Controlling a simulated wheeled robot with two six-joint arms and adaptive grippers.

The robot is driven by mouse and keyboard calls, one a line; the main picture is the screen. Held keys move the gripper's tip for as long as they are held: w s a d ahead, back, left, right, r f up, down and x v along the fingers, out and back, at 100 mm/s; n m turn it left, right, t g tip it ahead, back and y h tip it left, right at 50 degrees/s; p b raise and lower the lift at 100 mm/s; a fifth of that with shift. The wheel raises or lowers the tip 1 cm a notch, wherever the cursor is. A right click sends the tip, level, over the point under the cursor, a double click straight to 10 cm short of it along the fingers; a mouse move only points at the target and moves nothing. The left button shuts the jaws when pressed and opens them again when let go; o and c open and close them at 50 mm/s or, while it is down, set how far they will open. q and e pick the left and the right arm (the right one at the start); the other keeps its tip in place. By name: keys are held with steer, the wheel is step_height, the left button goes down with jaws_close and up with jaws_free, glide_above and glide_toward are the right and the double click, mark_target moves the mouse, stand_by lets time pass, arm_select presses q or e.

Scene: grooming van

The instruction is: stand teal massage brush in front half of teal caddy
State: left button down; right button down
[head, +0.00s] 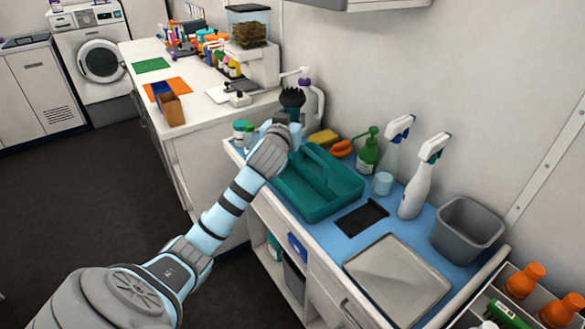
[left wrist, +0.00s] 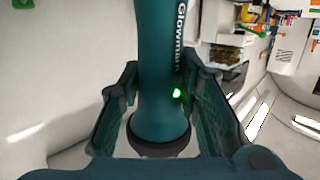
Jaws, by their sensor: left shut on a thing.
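The teal caddy (head: 312,205) stands on the blue counter mat, with a central handle dividing its open top. My left gripper (head: 284,124) is at the caddy's far-left end in the head view, seemingly above it. It is shut on the teal massage brush, whose dark head (head: 291,98) sticks up above the fingers. In the left wrist view the brush's teal body (left wrist: 160,75), with white lettering, stands between the two fingers (left wrist: 158,110). The arm and hand hide the brush's lower part in the head view. My right gripper is not in view.
A green pump bottle (head: 368,152), an orange brush (head: 341,149), a yellow sponge (head: 323,137) and white spray bottles (head: 416,188) stand along the back. A black mat (head: 362,217), metal tray (head: 397,279) and grey bin (head: 467,229) are to the right. Small jars (head: 243,131) stand left of my gripper.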

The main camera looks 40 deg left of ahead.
mark_target(292, 156)
arm_select(q)
step_height(292, 156, down, 12)
steer(key=b, duration=0.2)
steer(key=shift+r+b, duration=0.2)
steer(key=shift+b, duration=0.2)
steer(key=c, duration=1.5)
jaws_free()
steer(key=shift+o, duration=0.2)
steer(key=p+v, duration=0.2)
steer(key=v, duration=1)
